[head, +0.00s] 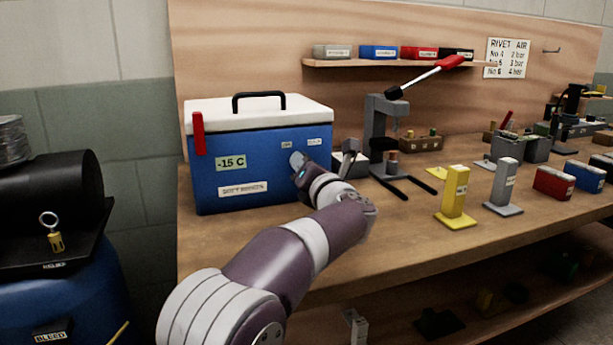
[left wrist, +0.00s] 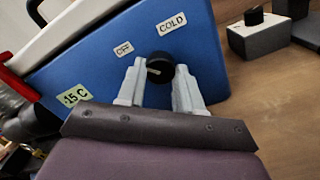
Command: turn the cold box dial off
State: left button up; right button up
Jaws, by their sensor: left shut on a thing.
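The cold box (head: 262,158) is a blue chest with a white lid, a black handle and a "-15 C" label, standing on the bench. Its black dial (left wrist: 160,66) shows in the left wrist view on the blue front, with an OFF label (left wrist: 124,49) up and left of it and a COLD label (left wrist: 171,22) above it. A pale mark shows on the dial's left part. My left gripper (left wrist: 158,72) has a finger on each side of the dial and is shut on it. In the head view my wrist (head: 302,168) hides the dial. My right gripper is not in view.
A grey press (head: 378,128) with a red-handled lever stands right of the box, near a small grey block with a black knob (left wrist: 254,16). A yellow stand (head: 454,195) and a grey stand (head: 504,185) are farther right. The bench front (head: 400,240) is clear.

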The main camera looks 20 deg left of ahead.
pick_arm(q)
jog(key=shift+f, duration=0.1)
dwell(0.3)
jog(key=o, duration=1)
jog(key=shift+o, duration=0.2)
jog(key=v, duration=1.2)
jog(key=shift+s+d+p, duration=0.2)
jog(key=shift+s+p, duration=0.1)
